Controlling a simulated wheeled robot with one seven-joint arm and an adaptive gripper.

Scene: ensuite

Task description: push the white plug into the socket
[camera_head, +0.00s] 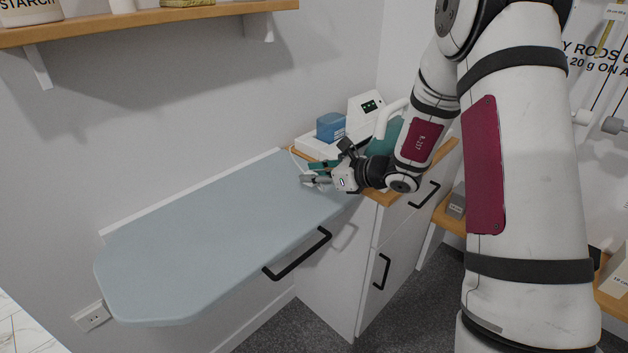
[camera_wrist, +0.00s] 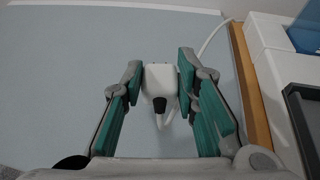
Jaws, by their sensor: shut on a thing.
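The white plug (camera_wrist: 159,80) is between my gripper's two fingertips (camera_wrist: 160,76) in the wrist view, with its prongs pointing away from me and its cord at the near end. My gripper (camera_head: 310,176) is shut on it, over the right end of the blue-grey ironing board (camera_head: 210,235). In the head view the plug is small and largely hidden by the gripper. The white wall socket (camera_head: 92,316) is at the lower left, low on the wall near the board's rounded left end. It is out of the wrist view.
A white cabinet (camera_head: 336,280) with black handles stands under the board's right end. A blue block (camera_head: 330,126) and white device (camera_head: 364,106) stand on the wooden top behind my gripper. A shelf (camera_head: 150,18) runs above. The board's surface is clear.

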